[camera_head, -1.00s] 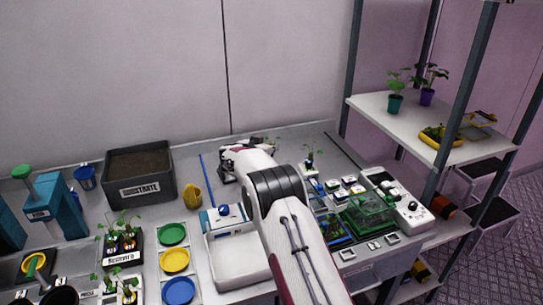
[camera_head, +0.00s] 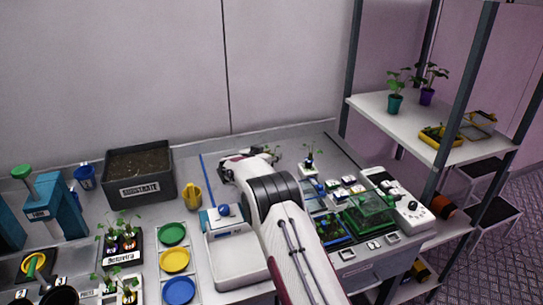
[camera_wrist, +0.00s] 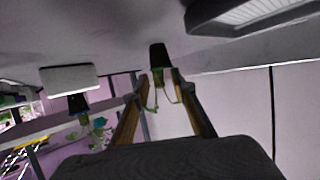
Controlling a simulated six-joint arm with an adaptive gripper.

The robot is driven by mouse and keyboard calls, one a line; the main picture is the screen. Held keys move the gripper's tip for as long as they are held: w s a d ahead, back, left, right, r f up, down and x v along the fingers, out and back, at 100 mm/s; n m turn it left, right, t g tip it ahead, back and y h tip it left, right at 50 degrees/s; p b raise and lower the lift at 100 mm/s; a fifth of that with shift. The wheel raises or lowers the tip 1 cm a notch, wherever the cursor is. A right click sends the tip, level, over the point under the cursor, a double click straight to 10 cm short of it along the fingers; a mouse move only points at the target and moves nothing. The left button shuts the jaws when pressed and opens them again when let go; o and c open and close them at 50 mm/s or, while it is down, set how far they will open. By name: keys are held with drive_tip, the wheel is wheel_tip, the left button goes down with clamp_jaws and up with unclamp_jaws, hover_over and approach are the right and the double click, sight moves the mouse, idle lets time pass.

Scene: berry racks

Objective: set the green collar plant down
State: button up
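The green collar plant (camera_wrist: 160,56) shows in the wrist view as a dark pot with an olive-green band and thin green stems. The view is upside down, so the pot points up towards the grey bench surface; whether it touches the bench I cannot tell. My gripper (camera_wrist: 161,76) has a finger on each side of the band and appears shut on it, with the stems trailing between the fingers. In the head view a few leaves of the plant (camera_head: 275,151) show just beyond my wrist; the pot and fingertips are hidden there.
Another seedling in a dark pot (camera_wrist: 77,103) stands beside on a white block, also in the head view (camera_head: 310,157). A substrate bin (camera_head: 140,172), yellow cup (camera_head: 192,196) and white scale tray (camera_head: 238,262) lie left.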

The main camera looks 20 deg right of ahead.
idle(0.3)
drive_tip(key=shift+r, duration=0.2)
drive_tip(key=v, duration=1.2)
idle(0.3)
drive_tip(key=shift+f, duration=0.15)
idle(0.4)
